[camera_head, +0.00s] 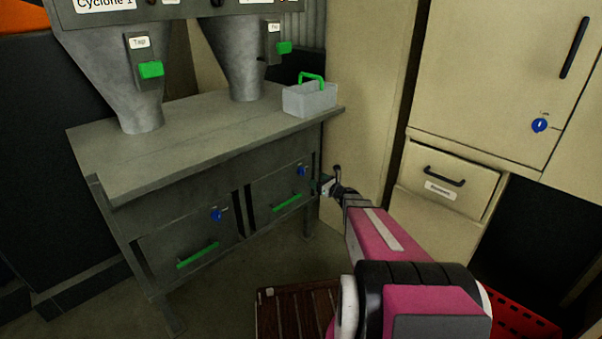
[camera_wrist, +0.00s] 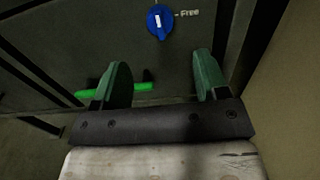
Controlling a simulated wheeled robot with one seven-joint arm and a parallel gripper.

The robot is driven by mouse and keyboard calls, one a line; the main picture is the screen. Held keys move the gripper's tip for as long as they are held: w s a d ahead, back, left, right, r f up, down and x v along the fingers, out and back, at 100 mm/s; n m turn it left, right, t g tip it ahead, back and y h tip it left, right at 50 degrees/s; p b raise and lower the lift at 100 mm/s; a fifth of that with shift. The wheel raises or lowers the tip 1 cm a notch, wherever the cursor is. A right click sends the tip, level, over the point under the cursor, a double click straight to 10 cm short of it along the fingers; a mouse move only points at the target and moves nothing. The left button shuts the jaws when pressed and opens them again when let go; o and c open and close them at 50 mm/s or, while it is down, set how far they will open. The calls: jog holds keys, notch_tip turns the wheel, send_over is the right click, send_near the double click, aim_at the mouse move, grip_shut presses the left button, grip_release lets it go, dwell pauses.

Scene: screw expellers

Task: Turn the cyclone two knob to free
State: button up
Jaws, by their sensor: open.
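The cyclone two knob (camera_head: 302,171) is a small blue knob on the right-hand drawer front under the metal bench. It also shows in the wrist view (camera_wrist: 160,21), near the top edge, with the word Free to its right. Its pale mark looks roughly upright there, not toward Free. My gripper (camera_head: 328,185) is just right of this drawer front in the head view. In the wrist view my gripper (camera_wrist: 164,78) is open and empty, its two green fingers apart. The knob lies beyond the fingertips, not between them.
A green drawer handle (camera_head: 287,203) sits below the knob. Another blue knob (camera_head: 217,215) is on the left drawer. A grey caddy (camera_head: 310,98) stands on the bench (camera_head: 190,140). A beige cabinet wall (camera_head: 362,110) rises close to the right of the bench.

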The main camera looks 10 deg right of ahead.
aim_at(304, 173)
jog(key=x, duration=0.9)
jog(key=shift+w+a, duration=0.1)
jog(key=shift+w, duration=0.1)
grip_shut()
